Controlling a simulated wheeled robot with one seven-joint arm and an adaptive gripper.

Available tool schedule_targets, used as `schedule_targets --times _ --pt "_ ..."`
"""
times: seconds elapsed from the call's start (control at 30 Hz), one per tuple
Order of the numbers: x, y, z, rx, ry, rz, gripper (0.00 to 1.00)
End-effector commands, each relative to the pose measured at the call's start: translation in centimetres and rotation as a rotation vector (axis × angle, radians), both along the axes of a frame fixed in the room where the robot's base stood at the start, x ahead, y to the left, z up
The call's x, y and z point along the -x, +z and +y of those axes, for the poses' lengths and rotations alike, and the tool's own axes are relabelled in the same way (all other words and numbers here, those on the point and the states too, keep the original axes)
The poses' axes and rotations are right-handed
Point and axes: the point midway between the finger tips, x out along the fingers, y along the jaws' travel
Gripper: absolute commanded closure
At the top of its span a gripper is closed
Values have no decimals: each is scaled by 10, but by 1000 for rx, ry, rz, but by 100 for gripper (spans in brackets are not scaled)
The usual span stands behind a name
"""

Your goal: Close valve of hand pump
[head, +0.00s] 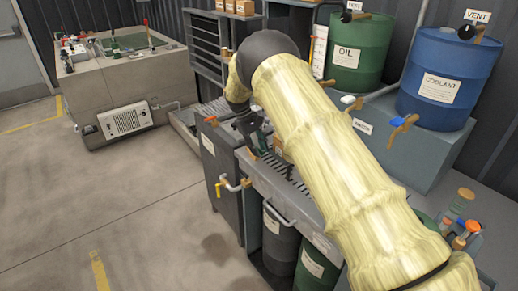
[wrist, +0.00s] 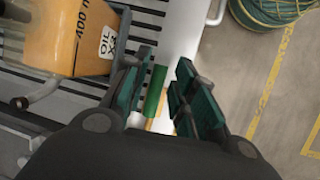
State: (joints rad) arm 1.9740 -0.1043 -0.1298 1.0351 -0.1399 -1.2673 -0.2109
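An orange body with a white label reading "OIL" (wrist: 82,35) stands on a slatted grate at the upper left of the wrist view, with a grey bent spout or lever on its near side. It may be the hand pump. A slim green handle-like piece (wrist: 155,92) shows between the fingers of my gripper (wrist: 163,90). The fingers are apart, with a visible gap to the right of the green piece. I cannot tell whether the left finger touches it. In the head view my gripper (head: 258,143) is over the grated bench, partly hidden by my arm.
A green oil drum (head: 360,50) and a blue coolant drum (head: 450,80) stand on a raised shelf. A yellow-handled valve (head: 219,187) juts from the bench's cabinet. A coiled green hose (wrist: 268,12) lies on the floor. The floor at left is clear.

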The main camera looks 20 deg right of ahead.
Motion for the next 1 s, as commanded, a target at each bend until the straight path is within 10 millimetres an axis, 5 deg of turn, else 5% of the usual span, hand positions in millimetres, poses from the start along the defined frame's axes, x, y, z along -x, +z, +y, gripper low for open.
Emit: schedule_targets --times 0.47,1.0 --pt "-3 8 3 1 1 0 64" --pt "-30 88 29 0 1 -1 64"
